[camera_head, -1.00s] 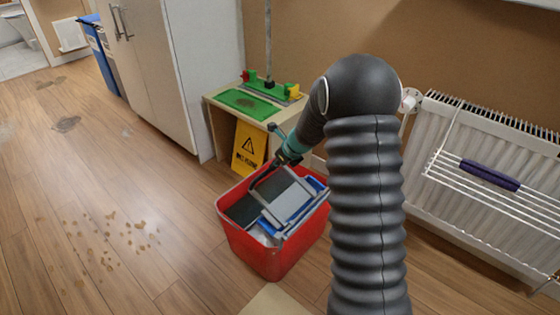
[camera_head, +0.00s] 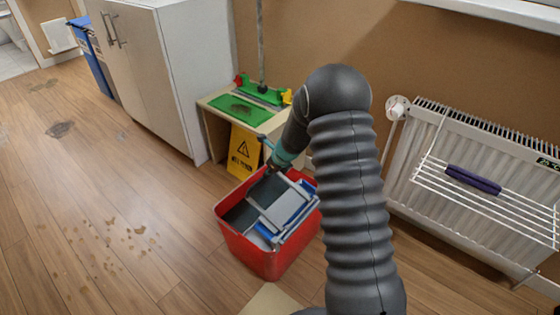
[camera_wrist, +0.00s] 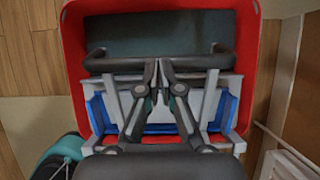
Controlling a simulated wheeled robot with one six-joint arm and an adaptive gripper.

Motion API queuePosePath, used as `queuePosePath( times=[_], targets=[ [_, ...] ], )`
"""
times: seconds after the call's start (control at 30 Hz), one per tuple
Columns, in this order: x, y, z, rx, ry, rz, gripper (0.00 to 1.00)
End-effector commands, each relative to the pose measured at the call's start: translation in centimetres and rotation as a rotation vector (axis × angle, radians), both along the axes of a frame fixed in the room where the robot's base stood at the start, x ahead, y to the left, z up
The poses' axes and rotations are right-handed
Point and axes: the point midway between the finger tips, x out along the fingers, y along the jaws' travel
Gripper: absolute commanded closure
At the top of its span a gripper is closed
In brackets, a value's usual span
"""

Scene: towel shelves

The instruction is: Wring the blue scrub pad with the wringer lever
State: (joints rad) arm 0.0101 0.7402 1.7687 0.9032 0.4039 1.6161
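The red bucket (camera_head: 268,262) stands on the floor with a grey wringer (camera_head: 285,208) across its top. Blue edges (camera_head: 308,187) show beside and beneath the grey wringer parts. In the wrist view, blue (camera_wrist: 160,128) shows behind my fingers; I cannot tell which of it is the scrub pad. A dark bar, apparently the wringer lever (camera_wrist: 108,66), crosses the wringer. My gripper (camera_wrist: 159,72) has its fingertips nearly together at the middle of this bar. I cannot tell whether they pinch it. In the head view, my gripper (camera_head: 270,168) is low over the bucket's back edge.
A low stand with a green tray (camera_head: 238,107) and a yellow warning sign (camera_head: 244,150) are behind the bucket. A white radiator (camera_head: 440,170) with a rack holding a purple roll (camera_head: 473,180) is at right. Floor at left is clear except for stains and spots (camera_head: 125,232).

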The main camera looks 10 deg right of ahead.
Motion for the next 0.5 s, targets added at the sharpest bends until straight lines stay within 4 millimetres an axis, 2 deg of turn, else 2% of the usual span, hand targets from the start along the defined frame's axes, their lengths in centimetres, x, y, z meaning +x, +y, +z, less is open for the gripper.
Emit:
queuePosePath(
  times=[0.03, 0.13, 0.5],
  targets=[
    [0.4, 0.7, -1.7, -0.005, 0.004, 0.0, 1.0],
    [0.9, 1.4, -3.2, -0.003, 0.002, 0.004, 1.0],
    [1.1, 1.3, -3.5, -0.001, 0.0, 0.001, 1.0]
  ],
)
